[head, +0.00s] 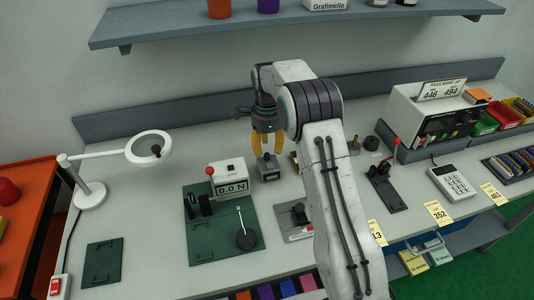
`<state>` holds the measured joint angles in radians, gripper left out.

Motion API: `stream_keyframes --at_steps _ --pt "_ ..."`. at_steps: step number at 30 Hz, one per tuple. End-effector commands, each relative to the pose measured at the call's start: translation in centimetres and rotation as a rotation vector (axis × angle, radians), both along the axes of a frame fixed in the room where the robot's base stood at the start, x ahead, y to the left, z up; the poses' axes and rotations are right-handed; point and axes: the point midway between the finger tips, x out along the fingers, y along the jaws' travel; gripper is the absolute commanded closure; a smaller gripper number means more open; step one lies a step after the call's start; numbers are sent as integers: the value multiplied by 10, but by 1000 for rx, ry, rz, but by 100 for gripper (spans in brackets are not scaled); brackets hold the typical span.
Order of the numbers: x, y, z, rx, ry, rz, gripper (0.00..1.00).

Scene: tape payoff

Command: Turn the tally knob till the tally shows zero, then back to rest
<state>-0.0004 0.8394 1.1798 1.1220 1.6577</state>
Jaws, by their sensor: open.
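A small grey tally (268,166) stands on the bench near the middle of the head view. A dark display window with light digits shows on its front; they look like zeros but are too small to read for sure. My gripper (266,153) has yellow fingers and hangs over the tally's top, pointing down. Its fingers are apart. The tally's knob is hidden or too small to make out, and I cannot tell whether the fingers touch it.
A ring lamp (149,147) is at left. My arm hides bench to the right. A lever device (382,183) and white machine (432,112) lie beyond. A shelf (180,22) hangs above.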

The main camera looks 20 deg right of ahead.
Motion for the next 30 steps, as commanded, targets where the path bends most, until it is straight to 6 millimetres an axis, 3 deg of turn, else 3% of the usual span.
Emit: stream_keyframes --at_steps 9,23,30 --pt "0 0 -30 0 2 1 57" --pt "0 0 -36 0 0 1 56" --pt "0 0 -36 0 0 1 77"
